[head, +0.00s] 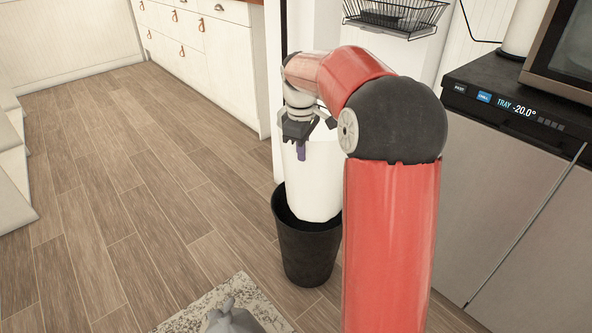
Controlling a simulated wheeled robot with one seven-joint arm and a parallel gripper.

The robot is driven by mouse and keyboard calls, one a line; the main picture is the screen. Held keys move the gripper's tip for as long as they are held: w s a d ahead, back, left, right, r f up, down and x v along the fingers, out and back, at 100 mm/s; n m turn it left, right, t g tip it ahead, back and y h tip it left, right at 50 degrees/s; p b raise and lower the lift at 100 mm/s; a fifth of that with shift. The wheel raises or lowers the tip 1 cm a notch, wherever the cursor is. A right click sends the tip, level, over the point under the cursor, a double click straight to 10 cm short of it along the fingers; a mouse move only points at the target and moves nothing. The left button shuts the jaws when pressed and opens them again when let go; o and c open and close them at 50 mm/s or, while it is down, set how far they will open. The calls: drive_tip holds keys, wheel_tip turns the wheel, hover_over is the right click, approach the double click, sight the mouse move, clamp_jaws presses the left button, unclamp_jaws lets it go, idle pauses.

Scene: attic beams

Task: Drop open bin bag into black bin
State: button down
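The black bin (306,252) stands upright on the wooden floor, in the middle of the head view. The white open bin bag (318,185) hangs upright above it, its lower end within the bin's mouth; the bin's front rim shows below it. My gripper (300,150) points down at the near upper side of the bag and appears shut on its edge. A small purple part shows at its fingertips. The bag's top and right side are partly hidden behind my gripper and arm.
White cabinets (225,60) stand behind left. A dark-topped counter unit (510,190) is at right. A black wire basket (396,14) is above. Floor at left is clear.

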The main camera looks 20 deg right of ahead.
wheel_tip(320, 180, down, 15)
drive_tip(key=b, duration=0.8)
drive_tip(key=shift+w+r, duration=0.15)
drive_tip(key=shift+w, duration=0.1)
drive_tip(key=c, duration=1.6)
unclamp_jaws()
drive_tip(key=shift+r, duration=0.15)
drive_tip(key=r, duration=0.2)
drive_tip(key=r+p, duration=0.1)
drive_tip(key=r, duration=0.4)
drive_tip(key=shift+s+a+r, duration=0.25)
drive_tip(key=shift+a+r, duration=0.05)
